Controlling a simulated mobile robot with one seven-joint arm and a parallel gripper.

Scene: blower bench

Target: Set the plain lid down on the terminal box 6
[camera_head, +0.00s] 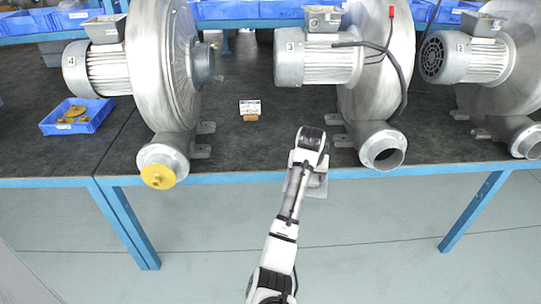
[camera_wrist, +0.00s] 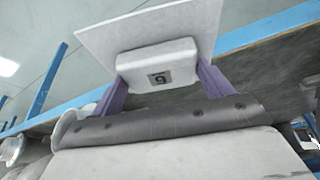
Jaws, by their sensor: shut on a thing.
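My gripper (camera_wrist: 163,88) has two purple fingers shut on a light grey lid (camera_wrist: 120,37), a flat square plate with a raised block. The block carries a dark label with a character that looks like a 6 or 9. In the head view part of the held lid (camera_head: 319,188) shows beside my wrist, just in front of the bench edge; the fingers are hidden there. Terminal boxes sit on the motors numbered 4 (camera_head: 104,29), 3 (camera_head: 325,19) and 2 (camera_head: 482,25). I see no motor or box marked 6 in the head view.
Large grey blowers (camera_head: 162,60) stand on the dark bench (camera_head: 235,75). A blue tray (camera_head: 50,128) with yellow parts lies at left. A small white card (camera_head: 250,106) and a brown block (camera_head: 250,118) lie mid-bench. Black cable (camera_head: 402,85) hangs by blower 3.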

